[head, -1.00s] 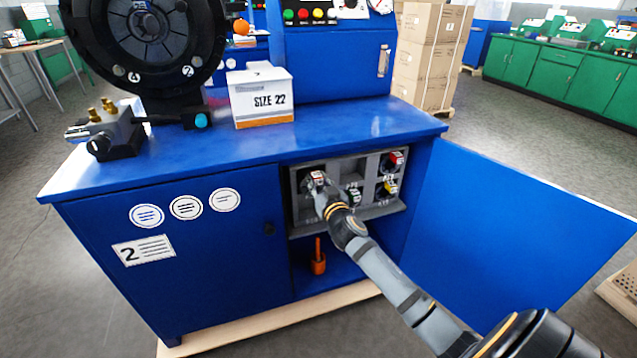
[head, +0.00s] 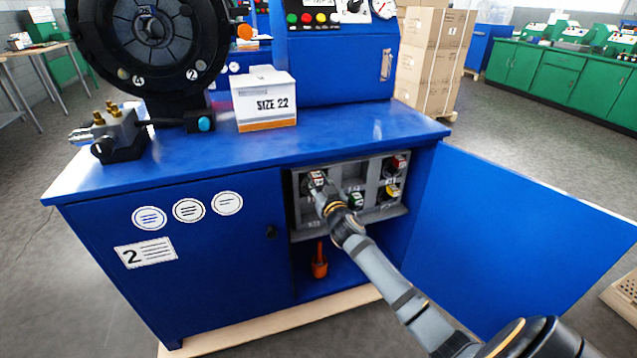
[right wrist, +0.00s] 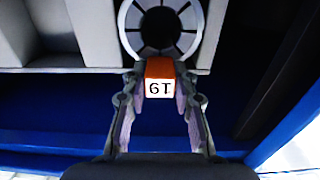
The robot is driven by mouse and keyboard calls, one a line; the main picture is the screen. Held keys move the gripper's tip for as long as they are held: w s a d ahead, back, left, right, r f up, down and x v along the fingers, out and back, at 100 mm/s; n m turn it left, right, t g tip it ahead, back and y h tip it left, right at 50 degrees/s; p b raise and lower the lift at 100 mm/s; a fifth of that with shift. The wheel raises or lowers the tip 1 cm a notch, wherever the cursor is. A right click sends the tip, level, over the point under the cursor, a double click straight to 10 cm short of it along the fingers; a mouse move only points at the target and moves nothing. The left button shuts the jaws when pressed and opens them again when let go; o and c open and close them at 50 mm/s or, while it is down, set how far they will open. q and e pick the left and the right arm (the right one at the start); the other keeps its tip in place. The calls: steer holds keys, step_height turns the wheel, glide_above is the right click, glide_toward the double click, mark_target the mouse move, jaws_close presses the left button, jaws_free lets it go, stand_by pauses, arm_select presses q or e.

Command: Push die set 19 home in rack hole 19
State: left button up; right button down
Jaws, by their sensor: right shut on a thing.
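My right gripper (right wrist: 160,85) is shut on the orange-red tab of die set 19 (right wrist: 160,68), a grey ring with dark segments. Its white label reads upside down in the right wrist view. In the head view the gripper (head: 322,192) is at the upper left of the rack (head: 372,218) inside the open cabinet, with the red-topped die set (head: 317,179) at its tips. My gripper covers much of that hole, so I cannot tell how deep the die set sits. My left gripper is out of view.
Other die sets sit in the rack: a red one (head: 397,163), a yellow one (head: 392,191) and a green one (head: 356,201). The open blue door (head: 520,235) stands right of my arm. An orange tool (head: 319,262) stands below the rack.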

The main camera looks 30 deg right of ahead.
steer(key=shift+w+r, duration=0.3)
steer(key=c, duration=1.1)
jaws_free()
steer(key=shift+s, duration=0.1)
steer(key=shift+o, duration=0.6)
steer(key=shift+s+f, duration=0.1)
steer(key=shift+f, duration=0.4)
steer(key=v, duration=1.1)
steer(key=shift+s+r, duration=0.25)
steer(key=shift+s, duration=0.15)
